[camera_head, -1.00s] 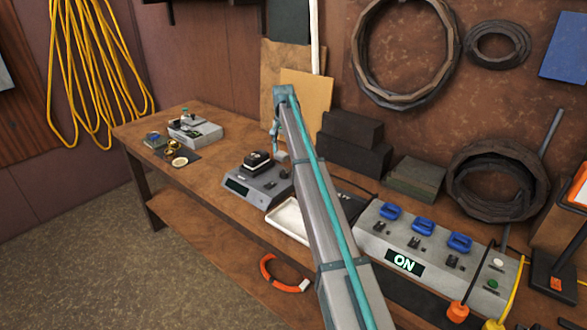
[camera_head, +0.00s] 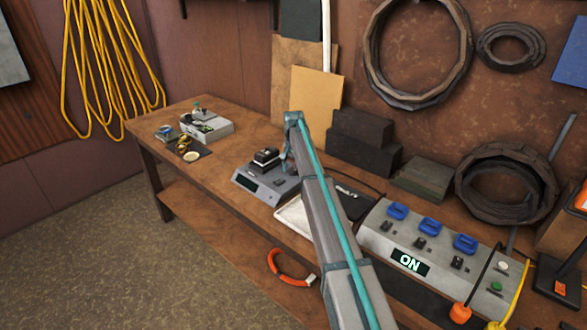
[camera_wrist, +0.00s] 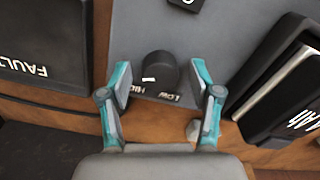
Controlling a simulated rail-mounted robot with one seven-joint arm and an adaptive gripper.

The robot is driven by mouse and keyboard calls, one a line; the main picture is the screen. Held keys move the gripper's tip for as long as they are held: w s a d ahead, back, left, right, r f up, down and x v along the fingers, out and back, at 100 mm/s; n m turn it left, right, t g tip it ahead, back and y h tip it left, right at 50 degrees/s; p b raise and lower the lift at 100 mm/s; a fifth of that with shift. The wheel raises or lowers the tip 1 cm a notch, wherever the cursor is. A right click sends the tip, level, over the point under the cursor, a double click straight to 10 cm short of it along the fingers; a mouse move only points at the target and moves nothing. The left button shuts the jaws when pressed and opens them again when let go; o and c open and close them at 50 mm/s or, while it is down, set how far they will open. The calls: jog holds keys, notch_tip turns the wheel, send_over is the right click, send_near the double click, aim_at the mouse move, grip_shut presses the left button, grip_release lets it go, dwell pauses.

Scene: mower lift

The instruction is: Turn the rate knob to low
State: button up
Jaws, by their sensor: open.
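The rate knob (camera_wrist: 160,68) is a dark round knob on a grey charger in the wrist view. Its white mark (camera_wrist: 149,79) points towards the HIGH side of the printed HIGH and LOW labels, which look upside down.
A black battery (camera_wrist: 285,75) sits close beside the right finger. A black FAULT-labelled item (camera_wrist: 40,45) lies to the left. In the head view, a white tray (camera_head: 290,216) lies in front and a grey control box (camera_head: 375,240) reading ON stands at right.

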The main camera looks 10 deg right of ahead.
jog(key=c, duration=1.1)
jog(key=shift+c, duration=0.2)
jog(key=shift+n, duration=0.3)
jog(key=n+b, duration=0.1)
jog(key=n, duration=0.1)
jog(key=shift+n, duration=0.3)
jog(key=n+b, duration=0.1)
jog(key=n, duration=0.2)
jog(key=shift+n, duration=0.4)
jog(key=n+b, duration=0.1)
jog(key=n, duration=0.2)
jog(key=shift+n+b, duration=0.3)
jog(key=shift+n, duration=1.7)
jog(key=shift+r, duration=0.1)
